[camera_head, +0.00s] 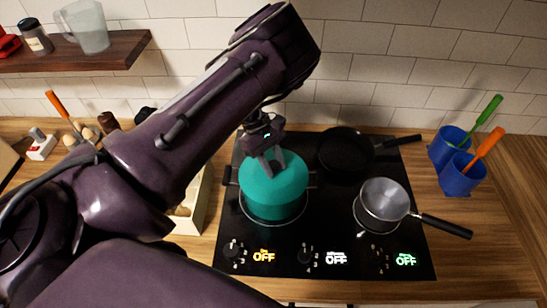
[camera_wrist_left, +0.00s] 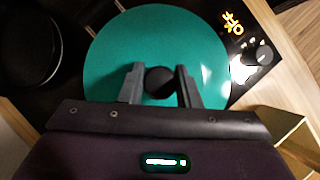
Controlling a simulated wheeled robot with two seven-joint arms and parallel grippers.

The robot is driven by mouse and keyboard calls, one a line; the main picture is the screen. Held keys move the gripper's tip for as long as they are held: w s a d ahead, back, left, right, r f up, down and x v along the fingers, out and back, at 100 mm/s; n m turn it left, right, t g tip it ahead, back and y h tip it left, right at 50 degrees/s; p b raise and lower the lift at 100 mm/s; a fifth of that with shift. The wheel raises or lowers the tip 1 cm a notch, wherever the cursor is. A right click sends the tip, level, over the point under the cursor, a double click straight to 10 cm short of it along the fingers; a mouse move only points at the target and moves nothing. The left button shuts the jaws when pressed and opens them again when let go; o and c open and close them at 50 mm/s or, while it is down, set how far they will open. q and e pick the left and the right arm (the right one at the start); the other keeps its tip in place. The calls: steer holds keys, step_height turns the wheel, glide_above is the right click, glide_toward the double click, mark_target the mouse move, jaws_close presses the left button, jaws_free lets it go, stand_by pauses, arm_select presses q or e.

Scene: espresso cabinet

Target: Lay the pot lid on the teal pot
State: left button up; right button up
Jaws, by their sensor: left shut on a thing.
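The teal pot (camera_head: 272,209) stands on the left part of the black cooktop, with dark side handles. The teal pot lid (camera_head: 290,174) is right over the pot's mouth, roughly level, and hides the opening; I cannot tell whether it touches the rim. My left gripper (camera_head: 268,160) points down at the lid from above and is shut on its dark knob. In the left wrist view, the fingers (camera_wrist_left: 160,88) stand on both sides of the knob (camera_wrist_left: 160,80), with the round lid (camera_wrist_left: 157,38) below. My right gripper is not in view.
A black frying pan (camera_head: 344,153) sits behind right on the cooktop (camera_head: 335,215), and a steel saucepan (camera_head: 384,203) front right. Blue cups (camera_head: 461,176) with utensils stand at far right. An open box (camera_head: 197,205) is left of the cooktop. A wooden shelf (camera_head: 85,52) hangs upper left.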

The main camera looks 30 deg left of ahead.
arm_select(q)
steer(key=o, duration=1.8)
steer(key=shift+c, duration=0.2)
steer(key=shift+r, duration=0.1)
steer(key=shift+r+p, duration=1.25)
steer(key=shift+r, duration=2.2)
